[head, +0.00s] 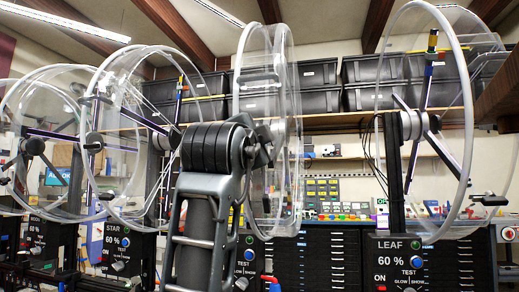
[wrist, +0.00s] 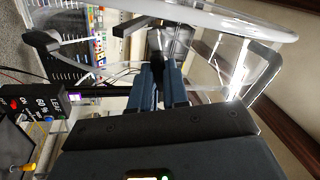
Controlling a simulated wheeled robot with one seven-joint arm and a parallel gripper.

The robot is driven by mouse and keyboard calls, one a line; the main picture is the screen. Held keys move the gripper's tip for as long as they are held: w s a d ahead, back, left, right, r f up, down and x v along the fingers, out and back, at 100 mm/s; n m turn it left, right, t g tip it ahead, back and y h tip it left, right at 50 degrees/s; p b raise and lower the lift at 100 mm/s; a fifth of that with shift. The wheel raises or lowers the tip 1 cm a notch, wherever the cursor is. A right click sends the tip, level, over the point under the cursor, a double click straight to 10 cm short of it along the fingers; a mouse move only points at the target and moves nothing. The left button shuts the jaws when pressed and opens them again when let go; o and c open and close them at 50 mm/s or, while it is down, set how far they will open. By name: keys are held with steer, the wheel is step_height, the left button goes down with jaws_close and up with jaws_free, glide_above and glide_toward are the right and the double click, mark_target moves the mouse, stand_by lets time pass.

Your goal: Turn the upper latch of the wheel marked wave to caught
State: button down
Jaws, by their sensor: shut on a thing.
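My gripper (wrist: 161,72) shows in the wrist view with two blue fingers shut on a dark latch-like piece (wrist: 156,42). Behind it is the pale rim of a clear wheel (wrist: 225,17). In the head view, a clear wheel (head: 291,150) stands edge-on in the middle, partly behind my arm. Its name label is hidden, so I cannot read whether it is marked wave. My arm hides the gripper and the held piece in the head view. I cannot tell how far the latch is turned.
The LEAF wheel (head: 462,120) stands at right above its control box (head: 405,262). The STAR wheel (head: 92,140) and another clear wheel (head: 20,175) stand at left. Black bins (head: 375,82) line a shelf behind, above dark drawers (head: 335,262).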

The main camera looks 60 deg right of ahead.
steer(key=shift+b, duration=0.3)
steer(key=shift+m+b, duration=2)
steer(key=shift+m, duration=0.1)
steer(key=c, duration=1)
jaws_free()
steer(key=b+v, duration=0.2)
steer(key=v, duration=0.5)
